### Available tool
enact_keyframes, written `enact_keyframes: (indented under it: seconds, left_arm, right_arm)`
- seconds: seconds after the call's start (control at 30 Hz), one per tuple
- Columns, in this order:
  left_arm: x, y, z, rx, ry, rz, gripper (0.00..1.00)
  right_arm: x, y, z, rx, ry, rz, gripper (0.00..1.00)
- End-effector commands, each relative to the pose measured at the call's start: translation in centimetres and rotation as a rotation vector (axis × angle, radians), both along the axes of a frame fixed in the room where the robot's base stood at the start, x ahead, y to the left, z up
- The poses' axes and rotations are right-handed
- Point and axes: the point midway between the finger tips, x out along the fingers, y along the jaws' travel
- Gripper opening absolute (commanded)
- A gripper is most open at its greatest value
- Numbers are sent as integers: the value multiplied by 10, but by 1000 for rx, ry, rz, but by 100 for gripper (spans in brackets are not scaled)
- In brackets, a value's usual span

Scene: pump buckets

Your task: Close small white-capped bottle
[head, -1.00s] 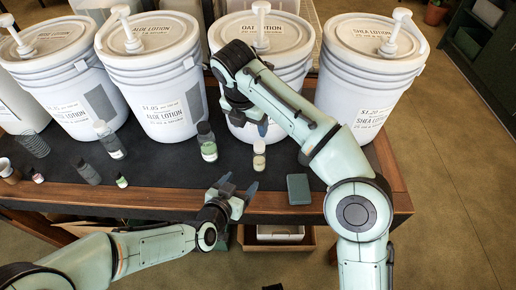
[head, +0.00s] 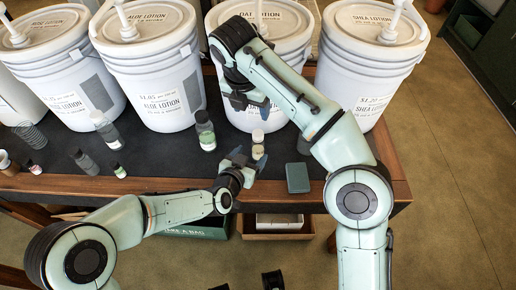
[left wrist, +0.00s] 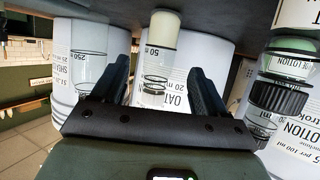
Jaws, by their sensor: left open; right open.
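A small clear bottle (head: 258,152) with cream lotion at its base stands upright on the dark table mat. A white cap (head: 258,135) shows at its top in the head view; I cannot tell whether it is seated. My left gripper (head: 245,160) is open, low at the bottle's near side. In the upside-down left wrist view, the bottle (left wrist: 161,55) shows between the two spread fingers (left wrist: 160,90), with clear space on both sides. My right gripper (head: 251,103) is open and points down, above and behind the bottle, in front of the oat lotion bucket.
A dark-capped bottle with green content (head: 206,132) stands left of the small bottle. A dark teal block (head: 298,178) lies to its right. Large white pump buckets (head: 155,75) line the back. Several small bottles stand at the left. The wooden table edge (head: 350,195) is in front.

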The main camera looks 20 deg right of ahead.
Motion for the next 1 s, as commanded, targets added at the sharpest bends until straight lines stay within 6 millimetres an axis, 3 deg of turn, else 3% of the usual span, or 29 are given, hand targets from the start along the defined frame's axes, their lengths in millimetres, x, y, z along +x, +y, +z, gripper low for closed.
enact_keyframes:
  seconds: [0.33,0.8,1.0]
  left_arm:
    - [40,-32,-21,0,2,-1,73]
    - [47,-38,-25,0,0,0,73]
    - [47,-37,-25,0,0,0,8]
  right_arm:
    - [0,0,0,0,0,0,66]
    - [0,0,0,0,0,0,66]
    - [0,0,0,0,0,0,66]
